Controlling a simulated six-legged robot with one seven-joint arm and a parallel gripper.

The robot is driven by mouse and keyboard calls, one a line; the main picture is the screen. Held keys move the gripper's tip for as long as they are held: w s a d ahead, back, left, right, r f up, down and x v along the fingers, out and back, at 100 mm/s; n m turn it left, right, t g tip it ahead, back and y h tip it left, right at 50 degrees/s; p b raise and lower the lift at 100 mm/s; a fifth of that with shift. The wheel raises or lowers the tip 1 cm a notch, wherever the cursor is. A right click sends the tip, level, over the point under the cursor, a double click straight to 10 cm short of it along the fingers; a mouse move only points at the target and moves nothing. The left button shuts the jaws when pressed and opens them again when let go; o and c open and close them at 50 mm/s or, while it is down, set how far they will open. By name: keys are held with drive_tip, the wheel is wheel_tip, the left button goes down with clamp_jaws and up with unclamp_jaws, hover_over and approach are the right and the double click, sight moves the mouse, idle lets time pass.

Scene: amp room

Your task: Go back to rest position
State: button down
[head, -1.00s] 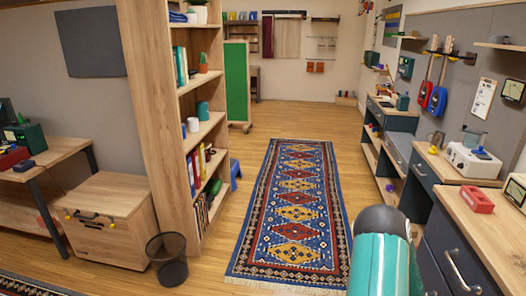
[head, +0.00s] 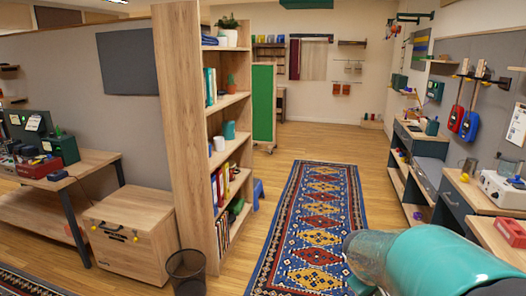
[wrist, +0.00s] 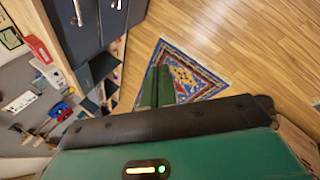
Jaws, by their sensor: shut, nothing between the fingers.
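My gripper (wrist: 157,74) shows in the wrist view as two green fingers lying close together, shut with nothing between them. It hangs in the air with the patterned rug (wrist: 190,78) and wood floor behind it. In the head view my teal arm fills the lower right corner, in front of the right end of the rug (head: 312,215). My gripper itself cannot be made out in the head view.
A wooden bookshelf (head: 190,140) stands left of the rug, with a wire bin (head: 186,272) and a wooden cabinet (head: 128,235) near it. A workbench (head: 468,190) with drawers lines the right wall. The rug between them is clear.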

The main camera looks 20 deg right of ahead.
drive_tip(key=s+a+r+t+y, duration=0.1)
drive_tip(key=s+a+r+y, duration=0.1)
drive_tip(key=a, duration=0.6)
drive_tip(key=s+a+r+m+t+y, duration=0.1)
drive_tip(key=s+a+r+y, duration=0.1)
drive_tip(key=a, duration=0.7)
drive_tip(key=s+a+r+t+y, duration=0.1)
drive_tip(key=s+a+r+t, duration=0.1)
drive_tip(key=s+a+r, duration=0.2)
drive_tip(key=a+r, duration=0.2)
drive_tip(key=a, duration=0.2)
drive_tip(key=shift+s+a+y, duration=0.35)
drive_tip(key=shift+a+y, duration=0.05)
